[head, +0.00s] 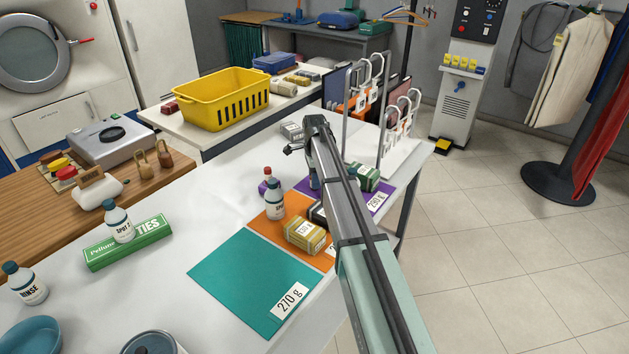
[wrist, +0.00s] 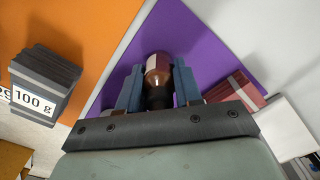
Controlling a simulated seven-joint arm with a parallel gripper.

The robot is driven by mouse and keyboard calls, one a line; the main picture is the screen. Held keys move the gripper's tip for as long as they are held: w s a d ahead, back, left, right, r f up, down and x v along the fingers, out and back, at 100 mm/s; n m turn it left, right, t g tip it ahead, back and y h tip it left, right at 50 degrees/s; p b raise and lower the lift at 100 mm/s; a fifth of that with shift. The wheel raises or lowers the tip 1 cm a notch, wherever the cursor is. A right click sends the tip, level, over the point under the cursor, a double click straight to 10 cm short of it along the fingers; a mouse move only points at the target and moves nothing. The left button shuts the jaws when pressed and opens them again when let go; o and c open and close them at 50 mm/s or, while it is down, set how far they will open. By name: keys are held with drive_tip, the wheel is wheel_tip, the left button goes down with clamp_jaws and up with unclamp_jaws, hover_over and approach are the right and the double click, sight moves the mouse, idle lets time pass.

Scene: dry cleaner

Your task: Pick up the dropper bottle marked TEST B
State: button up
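In the wrist view, a brown bottle (wrist: 158,70) with a pale and dark red band and a dark top stands between the fingers of my gripper (wrist: 160,85). The fingers are close on both sides of it; I cannot see whether they press on it. No marking on it is readable. Behind it is a purple mat (wrist: 118,82). In the head view my gripper (head: 314,182) is low over the purple mat (head: 380,203), and my arm hides most of what it surrounds.
The orange mat (head: 268,232) also bears a tan box (head: 305,235). Dark blocks marked 100 g (wrist: 42,85) show in the wrist view. A green box (head: 368,178) and a rack (head: 385,130) stand close by. Bottles SPOT 2 (head: 120,225) and RINSE (head: 28,287) are left.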

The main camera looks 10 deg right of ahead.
drive_tip(key=c, duration=0.5)
